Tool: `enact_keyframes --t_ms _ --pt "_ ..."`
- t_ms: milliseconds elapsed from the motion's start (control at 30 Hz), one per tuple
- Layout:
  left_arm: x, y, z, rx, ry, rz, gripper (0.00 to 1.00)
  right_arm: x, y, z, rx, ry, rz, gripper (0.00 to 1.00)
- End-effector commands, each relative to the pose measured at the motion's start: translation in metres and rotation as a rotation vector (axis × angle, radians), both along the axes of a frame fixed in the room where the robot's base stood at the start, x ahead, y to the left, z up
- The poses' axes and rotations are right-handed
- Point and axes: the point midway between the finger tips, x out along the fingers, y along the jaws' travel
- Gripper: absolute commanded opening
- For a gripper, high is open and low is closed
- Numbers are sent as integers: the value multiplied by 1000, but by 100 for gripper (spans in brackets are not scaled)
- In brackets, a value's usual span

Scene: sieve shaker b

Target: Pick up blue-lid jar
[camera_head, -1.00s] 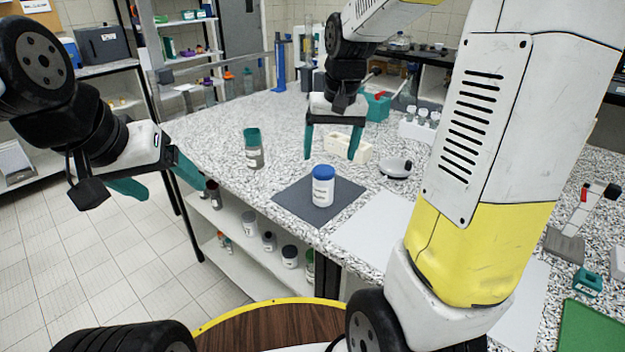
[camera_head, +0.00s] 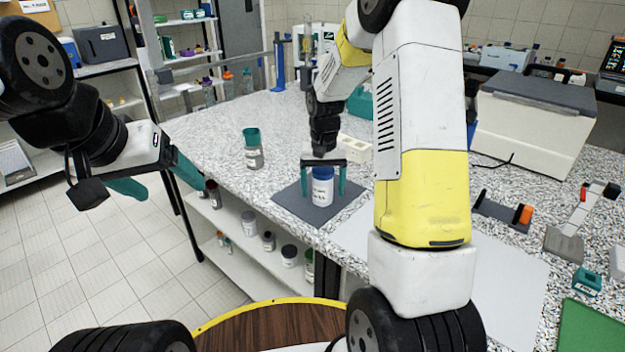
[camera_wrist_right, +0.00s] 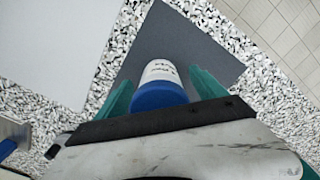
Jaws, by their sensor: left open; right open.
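The blue-lid jar (camera_head: 323,190) is white with a label and stands upright on a dark grey mat (camera_head: 290,202) on the bench. My right gripper (camera_head: 323,190) is over the jar, pointing down, with one teal finger on each side of it. It is open, and in the head view the fingers reach down beside the jar. In the right wrist view the jar (camera_wrist_right: 161,84) sits between the two fingers, with a visible gap on its right side. My left gripper (camera_head: 168,192) is open and empty, off the bench edge to the left.
A teal-lid jar (camera_head: 253,150) stands to the left on the bench. A cream block rack (camera_head: 355,148) is just behind my right gripper. Several jars stand on the shelf below. A white sheet (camera_head: 355,235) lies right of the mat.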

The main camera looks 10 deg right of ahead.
Motion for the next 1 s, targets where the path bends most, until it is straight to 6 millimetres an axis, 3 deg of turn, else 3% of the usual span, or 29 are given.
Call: enact_keyframes --t_ms 100,367,700,1000 --pt "0 0 0 0 0 0 79 0 0 -12 -1 1 0 80" --pt "0 0 0 0 0 0 79 0 0 -13 0 -1 0 79" --pt "0 0 0 0 0 0 79 0 0 -13 0 -1 0 12" --pt "0 0 0 0 0 0 79 0 0 -11 0 -2 0 10"
